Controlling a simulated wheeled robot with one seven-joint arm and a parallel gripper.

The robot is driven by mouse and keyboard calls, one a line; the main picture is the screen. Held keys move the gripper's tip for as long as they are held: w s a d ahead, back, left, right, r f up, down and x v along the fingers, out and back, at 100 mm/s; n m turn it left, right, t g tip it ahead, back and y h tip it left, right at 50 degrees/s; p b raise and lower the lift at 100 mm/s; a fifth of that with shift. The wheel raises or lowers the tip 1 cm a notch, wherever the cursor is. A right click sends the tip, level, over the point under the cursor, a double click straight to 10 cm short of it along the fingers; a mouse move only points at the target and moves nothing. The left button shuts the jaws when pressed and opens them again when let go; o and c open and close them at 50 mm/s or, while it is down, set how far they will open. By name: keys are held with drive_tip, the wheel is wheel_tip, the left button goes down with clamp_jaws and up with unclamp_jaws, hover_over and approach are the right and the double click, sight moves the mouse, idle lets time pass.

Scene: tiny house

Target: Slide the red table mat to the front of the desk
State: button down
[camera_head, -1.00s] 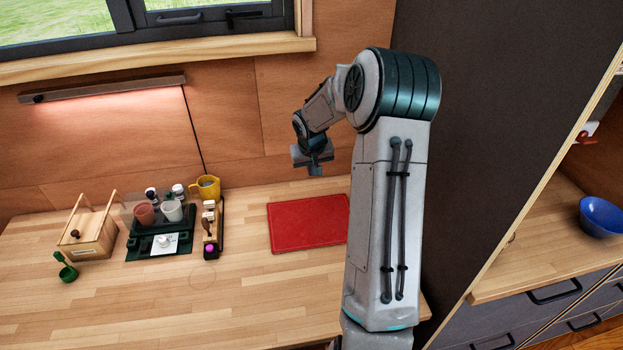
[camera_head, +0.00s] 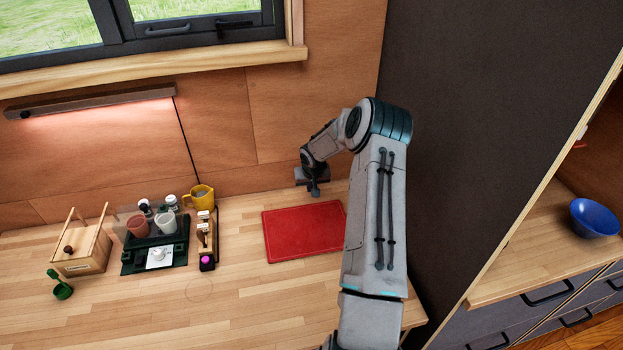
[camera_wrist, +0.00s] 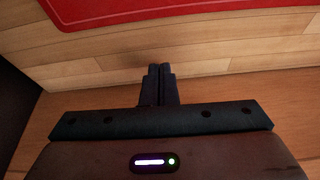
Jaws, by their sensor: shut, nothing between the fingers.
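The red table mat (camera_head: 303,232) lies flat on the wooden desk (camera_head: 232,310), toward its right side. Its right edge is partly hidden by my arm. In the wrist view, the mat (camera_wrist: 150,8) shows along the top with bare wood between it and my fingers. My gripper (camera_head: 315,192) points down by the mat's far edge, near the back wall. In the wrist view, my gripper (camera_wrist: 157,70) has its two fingers together with nothing between them. I cannot tell whether the fingertips touch the desk.
A wooden box (camera_head: 82,250), a dark green tray (camera_head: 180,262) with cups, a yellow mug (camera_head: 202,197) and a small rack (camera_head: 207,240) stand left of the mat. A dark panel (camera_head: 460,110) rises at the right. The desk in front of the mat is clear.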

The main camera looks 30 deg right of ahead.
sight(312, 201)
drive_tip(key=shift+x, duration=0.8)
drive_tip(key=s, duration=0.1)
drive_tip(key=s+a+p, duration=0.1)
drive_tip(key=s, duration=0.1)
drive_tip(key=shift+r, duration=0.2)
drive_tip(key=shift+s+a+f, duration=0.1)
drive_tip(key=shift+s+a, duration=0.1)
drive_tip(key=shift+s, duration=0.25)
